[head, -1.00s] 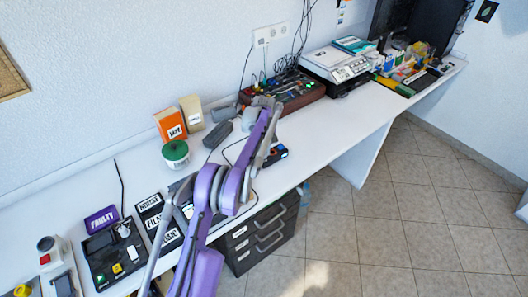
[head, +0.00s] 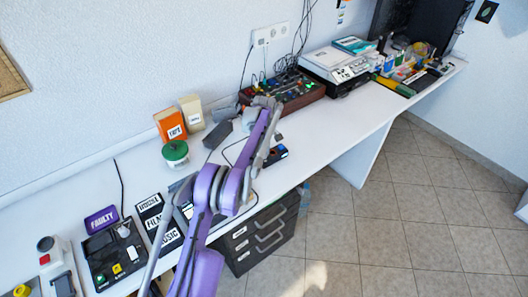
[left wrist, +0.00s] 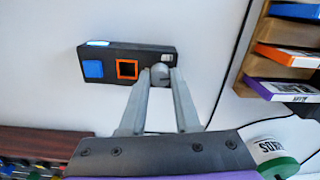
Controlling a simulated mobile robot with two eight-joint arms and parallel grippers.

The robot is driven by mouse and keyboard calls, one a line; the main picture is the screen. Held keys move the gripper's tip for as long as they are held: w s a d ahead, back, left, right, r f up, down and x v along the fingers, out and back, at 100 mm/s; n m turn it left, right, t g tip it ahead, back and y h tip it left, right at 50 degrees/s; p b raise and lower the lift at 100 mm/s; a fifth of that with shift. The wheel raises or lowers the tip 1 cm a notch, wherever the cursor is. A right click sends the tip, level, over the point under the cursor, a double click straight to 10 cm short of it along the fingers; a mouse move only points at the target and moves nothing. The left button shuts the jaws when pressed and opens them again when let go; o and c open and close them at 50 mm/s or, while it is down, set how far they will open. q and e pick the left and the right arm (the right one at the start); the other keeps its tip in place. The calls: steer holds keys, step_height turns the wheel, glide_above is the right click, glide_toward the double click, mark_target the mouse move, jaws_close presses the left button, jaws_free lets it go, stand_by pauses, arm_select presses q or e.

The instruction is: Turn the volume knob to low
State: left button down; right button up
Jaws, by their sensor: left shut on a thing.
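A small black device (left wrist: 110,62) with a blue square and an orange-framed square lies on the white table. A round grey knob (left wrist: 160,72) is at its right part in the left wrist view. My left gripper (left wrist: 160,76) is shut on this knob, one finger on each side. The fingers cover part of the knob, and I cannot read its setting. In the head view the device (head: 277,153) shows beside my purple left arm, near the table's front edge. The arm hides part of it there. My right gripper is not in view.
A wood-sided console (head: 290,95) stands behind the device. A green-lidded tub (head: 175,153) and an orange box (head: 169,125) stand to the left. A disc rack (left wrist: 282,60) and a cable are at the right in the left wrist view. Table to the right is clear.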

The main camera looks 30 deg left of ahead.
arm_select(q)
steer(key=c, duration=0.6)
jaws_free()
step_height(320, 180, up, 11)
steer(key=shift+p, duration=0.4)
steer(key=shift+d, duration=0.1)
steer(key=s+d+r+m+t, duration=0.3)
steer(key=s+d+r+m, duration=0.6)
steer(key=s+d, duration=0.6)
steer(key=s+d+f+m, duration=0.2)
steer(key=s, duration=0.5)
steer(key=s+d+f+m+t, duration=0.1)
steer(key=s+d+f+m, duration=0.1)
steer(key=s, duration=0.6)
steer(key=s+d+f+m+t, duration=0.1)
steer(key=s+d+f+m, duration=0.1)
steer(key=s, duration=0.6)
steer(key=shift+s+f, duration=0.2)
steer(key=shift+f, duration=0.65)
